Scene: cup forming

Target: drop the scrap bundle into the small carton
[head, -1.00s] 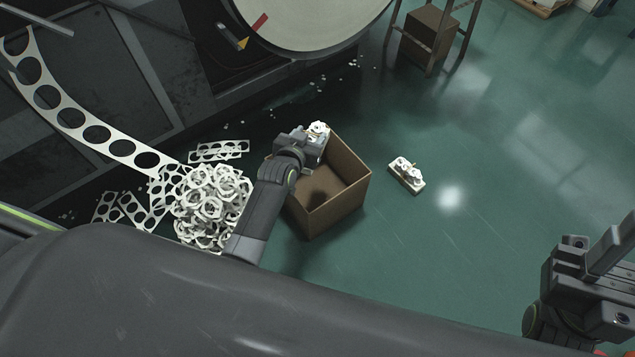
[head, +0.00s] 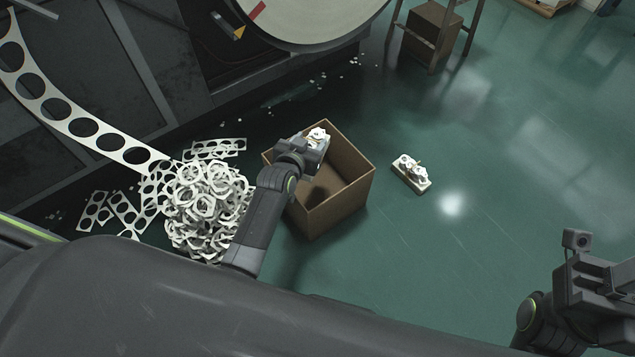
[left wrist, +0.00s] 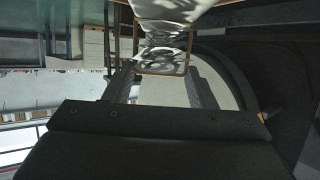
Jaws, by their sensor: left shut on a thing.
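The small carton (head: 345,192) is an open brown box on the green floor, at the middle of the head view. My left gripper (head: 318,142) is over the carton's opening, toward its far side. It is shut on a small white scrap bundle (head: 318,134), which also shows between the fingers at the top of the left wrist view (left wrist: 163,42). Part of the bundle is hidden by the gripper.
A heap of white scrap rings (head: 207,210) lies left of the carton, with a punched strip (head: 82,126) running down to it. A large round pale drum (head: 310,15) stands behind. The floor at right is clear.

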